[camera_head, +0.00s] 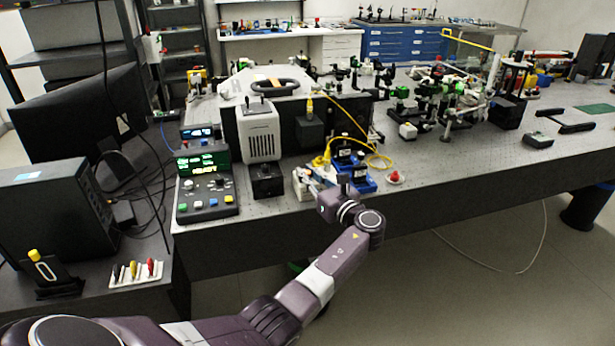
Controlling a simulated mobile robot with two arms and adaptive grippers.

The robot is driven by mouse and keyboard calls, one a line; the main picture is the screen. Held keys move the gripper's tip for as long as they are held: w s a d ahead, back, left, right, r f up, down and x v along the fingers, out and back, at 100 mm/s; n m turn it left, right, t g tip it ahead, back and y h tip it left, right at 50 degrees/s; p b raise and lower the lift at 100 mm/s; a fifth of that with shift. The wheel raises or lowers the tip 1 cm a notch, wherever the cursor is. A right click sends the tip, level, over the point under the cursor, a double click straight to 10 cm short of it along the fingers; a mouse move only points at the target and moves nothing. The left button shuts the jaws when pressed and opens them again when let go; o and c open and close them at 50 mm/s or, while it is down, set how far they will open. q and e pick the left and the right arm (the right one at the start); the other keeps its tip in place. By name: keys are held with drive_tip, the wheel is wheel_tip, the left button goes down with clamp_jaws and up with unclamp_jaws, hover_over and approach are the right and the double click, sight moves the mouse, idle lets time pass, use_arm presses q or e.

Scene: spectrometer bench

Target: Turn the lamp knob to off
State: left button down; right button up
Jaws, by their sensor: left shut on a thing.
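My left gripper (327,184) is at the front edge of the bench, at the face of a small white box (304,181) that looks like the lamp unit. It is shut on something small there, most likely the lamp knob. The knob itself is hidden behind my gripper and wrist, so I cannot tell which way it points. My right gripper is out of view.
A control panel with a green display (204,158) and a small black box (267,180) stand left of the gripper. Blue holders (362,184), a yellow cable (378,161) and a red button (395,177) are close on the right. Bare benchtop (450,165) lies further right.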

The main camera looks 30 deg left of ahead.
use_arm(q)
drive_tip(key=c, duration=1.8)
unclamp_jaws()
drive_tip(key=shift+c, duration=0.2)
drive_tip(key=v, duration=1.2)
